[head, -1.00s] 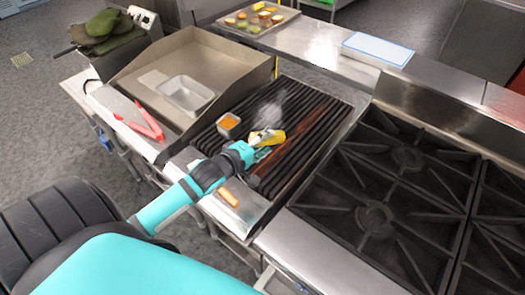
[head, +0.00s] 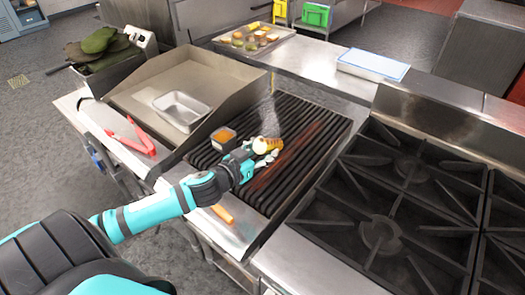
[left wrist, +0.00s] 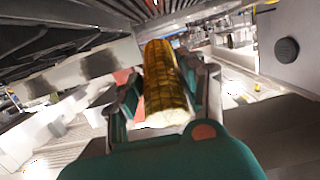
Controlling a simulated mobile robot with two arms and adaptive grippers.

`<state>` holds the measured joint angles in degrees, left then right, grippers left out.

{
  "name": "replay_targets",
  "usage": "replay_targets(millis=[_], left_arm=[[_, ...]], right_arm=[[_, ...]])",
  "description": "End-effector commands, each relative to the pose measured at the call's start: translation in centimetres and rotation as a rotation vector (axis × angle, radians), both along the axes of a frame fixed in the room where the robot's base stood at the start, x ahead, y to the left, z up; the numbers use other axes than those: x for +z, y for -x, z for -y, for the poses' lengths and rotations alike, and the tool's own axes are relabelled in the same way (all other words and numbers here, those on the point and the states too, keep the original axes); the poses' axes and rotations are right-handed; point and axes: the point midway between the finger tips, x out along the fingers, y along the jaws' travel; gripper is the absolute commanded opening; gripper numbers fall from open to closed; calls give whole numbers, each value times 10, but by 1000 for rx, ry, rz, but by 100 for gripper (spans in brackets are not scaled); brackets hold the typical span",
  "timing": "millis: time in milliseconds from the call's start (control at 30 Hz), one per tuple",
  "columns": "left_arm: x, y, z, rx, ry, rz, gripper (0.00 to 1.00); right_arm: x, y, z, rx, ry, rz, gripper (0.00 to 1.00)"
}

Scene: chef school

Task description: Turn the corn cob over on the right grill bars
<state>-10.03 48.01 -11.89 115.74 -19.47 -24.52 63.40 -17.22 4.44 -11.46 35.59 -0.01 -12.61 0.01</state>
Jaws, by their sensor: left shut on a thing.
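The corn cob (head: 266,145) is over the dark grill bars (head: 290,178), near their middle. It looks golden yellow with browned rows, and a pale end shows. In the left wrist view the cob (left wrist: 163,80) lies lengthwise between the two fingers, its pale cut end toward the palm. My left gripper (head: 262,160) is shut on the cob. The cob's underside is hidden, so I cannot tell if it touches the bars. My right gripper is not in view.
A small dish of orange sauce (head: 222,138) stands left on the bars. An orange-handled item (head: 222,214) lies on the front ledge. Red tongs (head: 133,138) and a metal pan (head: 181,106) are left. A burner stove (head: 400,210) is right. Smoke rises behind the cob.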

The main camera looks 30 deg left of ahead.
Motion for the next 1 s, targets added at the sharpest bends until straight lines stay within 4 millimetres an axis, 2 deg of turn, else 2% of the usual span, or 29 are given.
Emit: replay_targets(millis=[33,400,600,900,933,1000], left_arm=[[-18,1,0,4,15,-4,5],[-66,1,0,5,19,-5,5],[-75,1,0,5,20,-4,5],[-76,1,0,5,19,-4,5],[-76,1,0,5,19,-4,42],[-76,1,0,5,19,-4,51]], right_arm=[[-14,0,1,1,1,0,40],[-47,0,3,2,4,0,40],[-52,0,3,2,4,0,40],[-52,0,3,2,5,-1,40],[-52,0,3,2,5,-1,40],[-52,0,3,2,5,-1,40]])
